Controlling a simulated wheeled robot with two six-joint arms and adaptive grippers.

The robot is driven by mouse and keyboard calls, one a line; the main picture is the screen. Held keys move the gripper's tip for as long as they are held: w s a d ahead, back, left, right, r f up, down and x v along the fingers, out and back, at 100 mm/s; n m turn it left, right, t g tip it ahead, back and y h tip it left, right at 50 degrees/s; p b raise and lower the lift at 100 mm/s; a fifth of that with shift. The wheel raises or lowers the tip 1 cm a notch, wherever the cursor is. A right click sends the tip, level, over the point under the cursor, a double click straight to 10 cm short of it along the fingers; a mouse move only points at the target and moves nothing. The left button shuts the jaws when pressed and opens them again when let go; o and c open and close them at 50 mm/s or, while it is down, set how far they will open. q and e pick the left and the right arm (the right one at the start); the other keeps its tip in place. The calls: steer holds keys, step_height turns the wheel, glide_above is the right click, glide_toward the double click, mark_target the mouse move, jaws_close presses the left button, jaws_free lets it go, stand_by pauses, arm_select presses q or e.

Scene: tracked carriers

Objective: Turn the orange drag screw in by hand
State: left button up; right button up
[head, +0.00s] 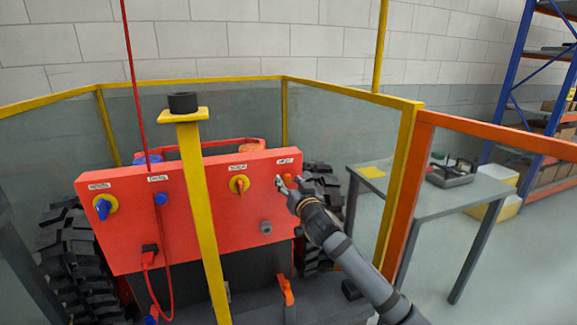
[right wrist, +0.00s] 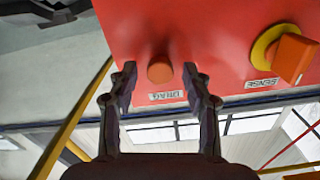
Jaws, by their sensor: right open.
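The orange drag screw (head: 288,178) is a short round knob at the upper right of the red panel (head: 215,245). In the right wrist view the screw (right wrist: 160,70) sticks out beside a label reading DRAG. My right gripper (head: 292,184) is open in front of the panel at the screw. In the right wrist view its fingertips (right wrist: 160,76) stand on either side of the screw, with a gap on each side. I cannot tell how far along the screw they reach. My left gripper is not in view.
An orange knob on a yellow ring (head: 239,184), labelled SENSE, sits left of the screw. A blue knob (head: 103,208) is farther left. A yellow post (head: 205,225) stands before the panel. Yellow-framed fencing surrounds the carrier, and a grey table (head: 440,200) stands right.

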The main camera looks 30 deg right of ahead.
steer(key=shift+r+n, duration=0.25)
steer(key=shift+n, duration=0.65)
steer(key=shift+f, duration=0.35)
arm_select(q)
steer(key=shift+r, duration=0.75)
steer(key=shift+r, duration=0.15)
arm_select(e)
steer(key=shift+c, duration=0.3)
